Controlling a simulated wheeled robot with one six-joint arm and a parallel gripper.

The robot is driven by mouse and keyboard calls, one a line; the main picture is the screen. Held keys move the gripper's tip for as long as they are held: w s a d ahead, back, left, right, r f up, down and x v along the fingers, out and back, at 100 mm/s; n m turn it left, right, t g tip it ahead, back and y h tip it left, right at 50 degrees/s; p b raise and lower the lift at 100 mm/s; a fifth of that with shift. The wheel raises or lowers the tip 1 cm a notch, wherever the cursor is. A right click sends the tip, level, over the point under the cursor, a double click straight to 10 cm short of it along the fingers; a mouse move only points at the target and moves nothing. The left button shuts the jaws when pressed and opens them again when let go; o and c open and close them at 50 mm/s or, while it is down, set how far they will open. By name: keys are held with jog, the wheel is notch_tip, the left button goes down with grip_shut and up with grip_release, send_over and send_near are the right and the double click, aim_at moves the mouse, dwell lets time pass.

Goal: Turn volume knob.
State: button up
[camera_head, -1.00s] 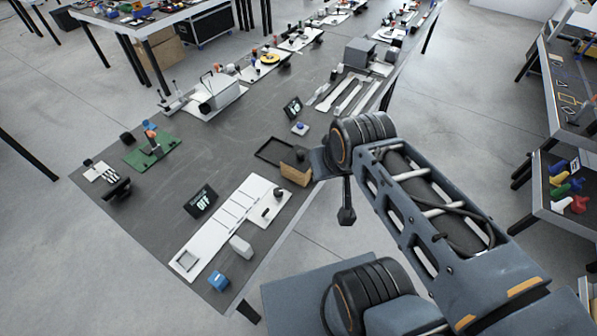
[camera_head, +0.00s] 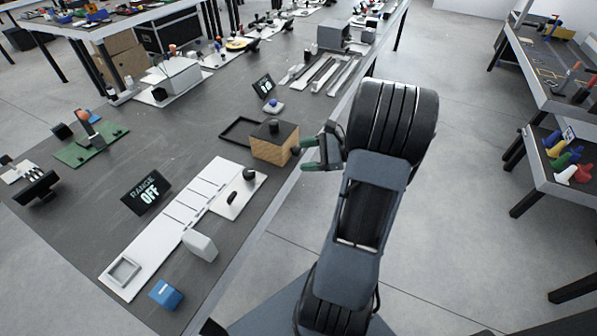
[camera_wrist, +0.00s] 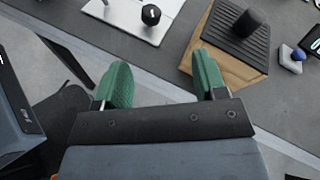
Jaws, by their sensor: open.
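A wooden box (camera_head: 270,151) with a dark ribbed top stands near the table's right edge. A black round knob (camera_head: 273,126) rises from its top; the knob also shows in the wrist view (camera_wrist: 247,22). No label shows which knob is for volume. Another black knob (camera_head: 249,173) with a white mark sits on a white panel (camera_wrist: 118,22). My gripper (camera_head: 308,153), with green fingers, is open and empty, just right of the box and apart from both knobs. A small dark round thing (camera_head: 295,150) shows between box and fingers; whether it touches either is unclear.
A black frame (camera_head: 240,131) lies behind the box. A blue cube (camera_head: 166,294) and a white block (camera_head: 200,245) are nearer.

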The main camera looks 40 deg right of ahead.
aim_at(300, 152)
jog(key=s+d+f+m+t+h+b, duration=0.2)
jog(key=d+f+m+t+b, duration=0.3)
jog(key=d+f, duration=0.45)
jog(key=shift+m+t+h, duration=0.3)
jog(key=shift+m+t, duration=0.3)
jog(key=shift+m, duration=0.1)
jog(key=x, duration=0.8)
jog(key=r+x, duration=0.1)
jog(key=x, duration=0.4)
jog(key=shift+w+d+r+p, duration=0.1)
jog(key=shift+w+d+p, duration=0.1)
jog(key=shift+d+p, duration=0.15)
jog(key=c, duration=0.9)
jog(key=shift+r, duration=0.1)
